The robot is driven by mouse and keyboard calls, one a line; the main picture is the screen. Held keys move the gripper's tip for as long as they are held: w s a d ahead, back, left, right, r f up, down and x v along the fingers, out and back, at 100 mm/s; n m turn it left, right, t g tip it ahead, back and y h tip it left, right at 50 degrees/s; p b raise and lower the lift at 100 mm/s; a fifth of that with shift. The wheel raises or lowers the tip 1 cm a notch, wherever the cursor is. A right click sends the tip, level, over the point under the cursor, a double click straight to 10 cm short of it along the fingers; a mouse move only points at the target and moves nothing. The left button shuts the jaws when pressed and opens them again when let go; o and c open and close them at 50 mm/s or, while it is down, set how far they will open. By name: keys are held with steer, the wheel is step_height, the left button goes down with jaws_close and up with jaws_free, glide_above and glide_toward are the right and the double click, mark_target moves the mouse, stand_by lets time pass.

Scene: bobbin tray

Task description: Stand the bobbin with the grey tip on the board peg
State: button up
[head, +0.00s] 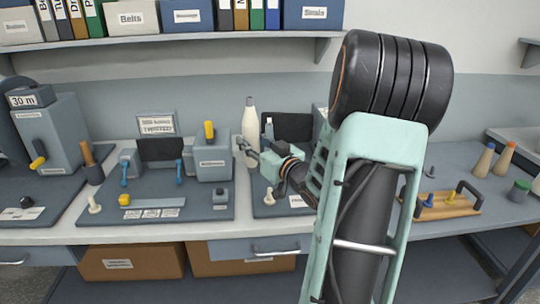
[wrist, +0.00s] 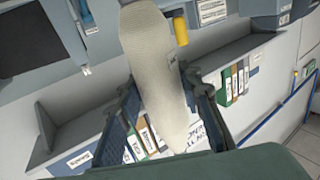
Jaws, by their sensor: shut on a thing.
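The cream bobbin (head: 250,122) stands roughly upright in my gripper, above the bench, and its small top end looks greyish. In the wrist view the pale bobbin (wrist: 155,75) lies between the two dark fingers of my gripper (wrist: 165,108). In the head view my gripper (head: 245,150) is shut on the bobbin's lower part. A wooden board (head: 450,209) with black handles lies on the bench at the right, well away from my gripper. A yellow peg (head: 428,200) and a small blue peg (head: 465,197) show on it.
A green-topped one (head: 520,188) stands nearer. A grey machine box (head: 212,157) with a yellow handle is left of my gripper. A shelf (head: 180,39) runs above the bench.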

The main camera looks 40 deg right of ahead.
steer(key=s+d+f+b, duration=0.3)
steer(key=d+f, duration=0.1)
steer(key=f, duration=0.1)
steer(key=shift+f+b, duration=0.2)
steer(key=shift+b, duration=0.2)
steer(key=shift+s+d+f, duration=0.1)
steer(key=shift+f, duration=0.1)
stand_by(1.3)
steer(key=shift+f+b, duration=2.4)
steer(key=shift+f, duration=0.25)
steer(key=o, duration=1.3)
steer(key=s, duration=1.2)
steer(key=shift+a, duration=0.35)
steer(key=shift+r, duration=0.1)
